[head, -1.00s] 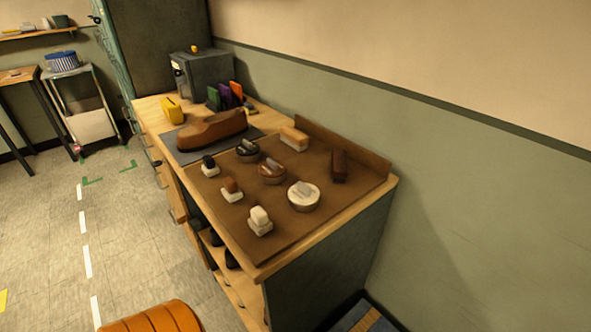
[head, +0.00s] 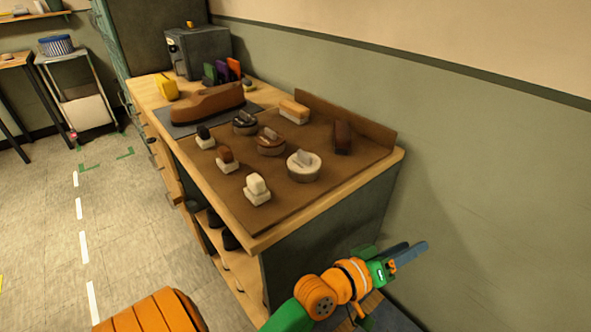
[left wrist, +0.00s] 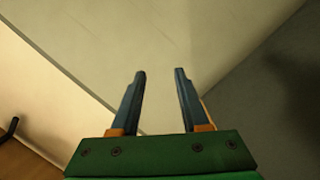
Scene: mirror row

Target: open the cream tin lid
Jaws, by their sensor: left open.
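The cream tin (head: 303,173) stands near the right front of the brown mat on the bench, with its pale lid (head: 303,160) on top. The lid has a raised grip bar across it and looks seated. My left gripper (head: 407,254) is in front of the bench's near end, lower than the bench top and well apart from the tin. In the left wrist view its two blue fingers (left wrist: 160,100) are apart with nothing between them. My right gripper is not in view.
A brown tin (head: 271,143) and a black tin (head: 245,123) stand behind the cream tin. Several small brushes, including a cream one (head: 257,188), line the left side. A dark brown brush (head: 342,137) lies right of it. A raised board edges the wall side.

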